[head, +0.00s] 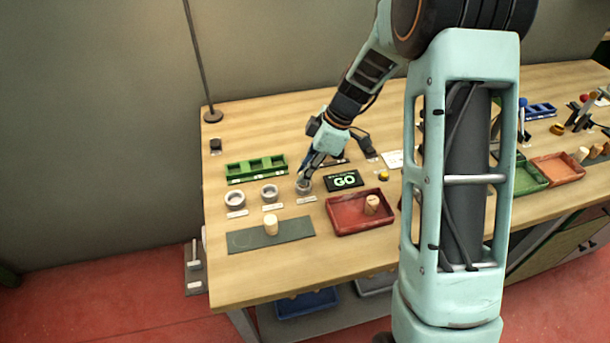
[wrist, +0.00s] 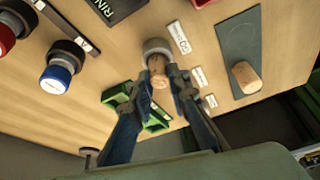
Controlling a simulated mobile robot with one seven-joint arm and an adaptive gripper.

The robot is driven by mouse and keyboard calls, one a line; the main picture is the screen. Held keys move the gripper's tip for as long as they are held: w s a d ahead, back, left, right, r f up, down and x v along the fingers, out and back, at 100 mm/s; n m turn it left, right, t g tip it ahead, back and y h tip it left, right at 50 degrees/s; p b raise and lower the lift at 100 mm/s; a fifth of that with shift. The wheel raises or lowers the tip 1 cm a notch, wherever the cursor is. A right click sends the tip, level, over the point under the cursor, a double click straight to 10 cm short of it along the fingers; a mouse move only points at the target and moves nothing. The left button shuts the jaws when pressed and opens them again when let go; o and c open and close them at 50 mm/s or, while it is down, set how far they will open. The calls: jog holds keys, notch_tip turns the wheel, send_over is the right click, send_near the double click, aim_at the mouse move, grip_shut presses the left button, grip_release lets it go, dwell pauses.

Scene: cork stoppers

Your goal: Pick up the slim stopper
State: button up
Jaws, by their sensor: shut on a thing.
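A light-brown cork stopper (wrist: 159,74) is between the two fingers of my gripper (wrist: 158,84) in the wrist view. The fingers are shut on it, and its far end lies at the opening of a grey ring (wrist: 154,46). I cannot tell how deep it sits in the ring. In the head view my gripper (head: 305,177) is low over the rightmost of three grey rings (head: 303,187) and hides the stopper. Another stopper (head: 271,225) stands on a grey-green mat (head: 243,239). One more (head: 372,204) stands in a red tray (head: 345,226).
Two other grey rings (head: 235,199) (head: 269,193) stand to the left, with small label cards in front. A green rack (head: 256,168) is behind them.

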jog(key=s+r+b, duration=0.2)
jog(key=s+r, duration=0.9)
jog(key=s, duration=0.3)
jog(key=shift+a+r, duration=0.35)
jog(key=shift+a, duration=0.05)
